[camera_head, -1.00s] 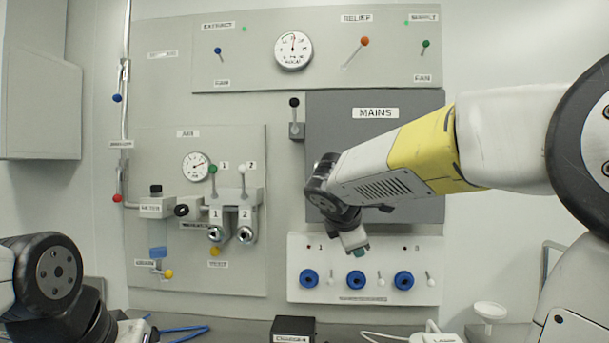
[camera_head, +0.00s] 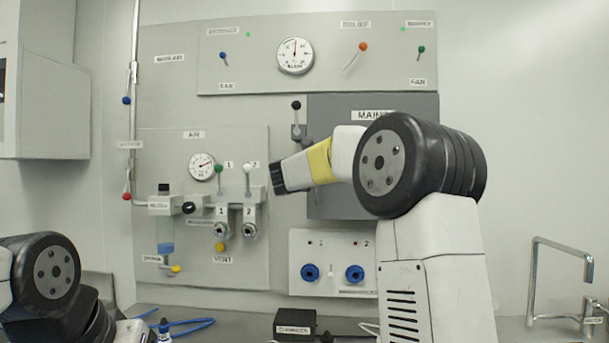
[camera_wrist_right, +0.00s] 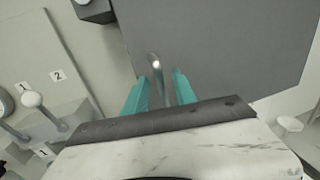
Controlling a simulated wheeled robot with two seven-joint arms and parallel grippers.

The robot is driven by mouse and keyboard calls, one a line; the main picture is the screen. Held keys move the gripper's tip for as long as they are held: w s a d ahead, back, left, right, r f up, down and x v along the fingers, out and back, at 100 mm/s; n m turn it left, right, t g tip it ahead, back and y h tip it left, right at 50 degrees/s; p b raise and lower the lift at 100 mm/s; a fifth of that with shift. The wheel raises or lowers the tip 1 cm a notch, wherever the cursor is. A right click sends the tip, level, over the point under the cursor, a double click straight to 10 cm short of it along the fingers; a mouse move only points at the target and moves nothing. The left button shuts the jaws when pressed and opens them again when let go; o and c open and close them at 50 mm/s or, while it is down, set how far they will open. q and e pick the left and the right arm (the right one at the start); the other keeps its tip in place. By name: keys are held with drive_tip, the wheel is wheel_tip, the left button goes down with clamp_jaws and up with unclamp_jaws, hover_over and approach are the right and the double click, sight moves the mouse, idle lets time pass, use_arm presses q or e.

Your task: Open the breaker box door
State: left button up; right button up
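The breaker box is the dark grey MAINS panel (camera_head: 330,112) on the back wall, and its door looks closed. My right arm covers much of it in the head view. In the right wrist view the grey door face (camera_wrist_right: 225,45) fills the upper middle and right. A thin metal handle (camera_wrist_right: 154,66) stands out from it between the teal fingers of my right gripper (camera_wrist_right: 162,80). The fingers are apart, with a gap visible beside the handle. The right fingertips cannot be made out in the head view. My left gripper is out of view; only its arm shows at lower left.
A black-knobbed lever (camera_head: 296,106) stands at the box's upper left. The AIR panel (camera_head: 150,140) with its gauge and valves is close left of my right wrist. A socket panel (camera_head: 333,243) is below. A black box (camera_head: 294,325) stands on the counter.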

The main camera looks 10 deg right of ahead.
drive_tip(key=shift+w+d, duration=0.3)
drive_tip(key=shift+w, duration=0.3)
clamp_jaws()
idle(1.1)
